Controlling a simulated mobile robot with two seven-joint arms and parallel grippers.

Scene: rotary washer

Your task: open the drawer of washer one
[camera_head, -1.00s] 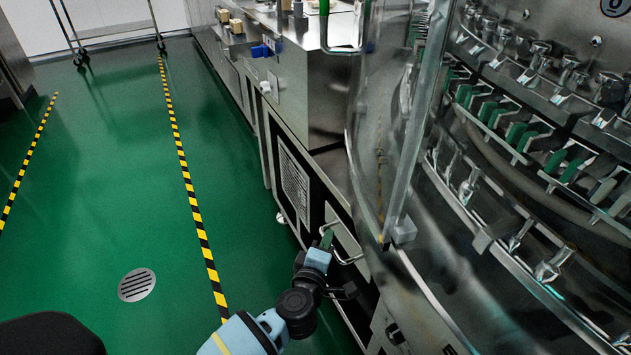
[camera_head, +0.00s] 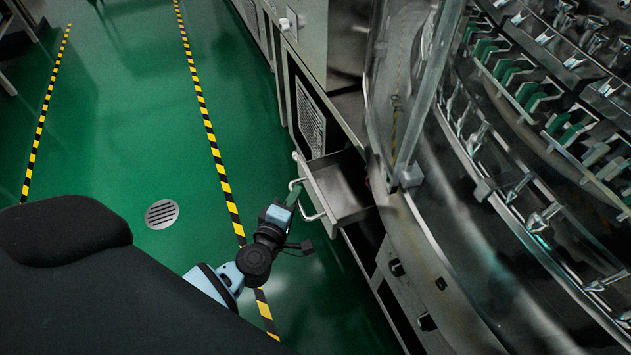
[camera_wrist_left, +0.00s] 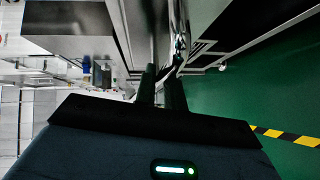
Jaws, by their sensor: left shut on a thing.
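The metal drawer (camera_head: 343,190) of the washer (camera_head: 372,130) sticks out from the cabinet front, and I see into its empty-looking inside. It has a bent bar handle (camera_head: 313,217) on its front. My left gripper (camera_head: 292,194) is shut on the handle, on the floor side of the drawer. In the left wrist view the two dark fingers (camera_wrist_left: 162,88) close around the thin metal bar (camera_wrist_left: 180,45). My right gripper is not in view.
The glass and steel washer body with several rows of metal grippers (camera_head: 540,110) fills the right side. Green floor (camera_head: 120,100) with yellow-black tape (camera_head: 205,120) and a round drain (camera_head: 161,214) lies open on the left.

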